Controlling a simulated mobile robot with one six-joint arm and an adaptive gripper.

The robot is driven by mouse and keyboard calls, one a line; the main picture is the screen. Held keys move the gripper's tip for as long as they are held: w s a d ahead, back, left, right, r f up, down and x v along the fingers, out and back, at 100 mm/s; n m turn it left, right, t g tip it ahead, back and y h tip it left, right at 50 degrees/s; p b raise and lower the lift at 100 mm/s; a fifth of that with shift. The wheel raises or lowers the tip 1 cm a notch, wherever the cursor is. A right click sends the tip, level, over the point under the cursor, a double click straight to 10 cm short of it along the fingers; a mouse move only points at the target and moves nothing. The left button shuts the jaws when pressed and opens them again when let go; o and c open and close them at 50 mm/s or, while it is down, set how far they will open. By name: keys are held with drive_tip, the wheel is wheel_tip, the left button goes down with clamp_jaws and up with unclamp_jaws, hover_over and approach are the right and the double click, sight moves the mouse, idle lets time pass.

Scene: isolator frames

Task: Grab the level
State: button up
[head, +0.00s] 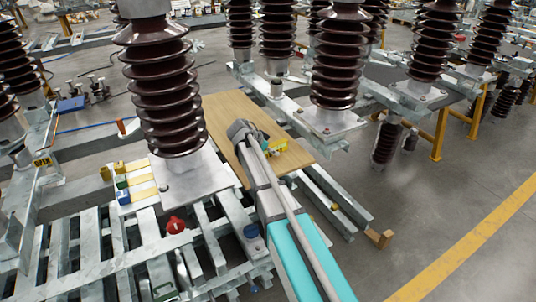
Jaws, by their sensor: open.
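A small yellow object (277,146), which looks like the level, lies on a wooden board (232,108) in the middle of the view. Its shape is small and partly covered by my arm, so I cannot make out its full length. My gripper (264,138) is at the end of my arm, low over the board and right beside the yellow object. It is open. The fingertips are mostly hidden, and I cannot tell whether they touch the object.
Brown ribbed insulators (160,85) stand on both sides of the board. Steel slats (120,245) lie at the lower left, with a red item (175,225) among them. Small coloured boxes (122,183) sit left of the board. Open floor (430,220) lies to the right.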

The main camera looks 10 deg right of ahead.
idle(0.5)
clamp_jaws()
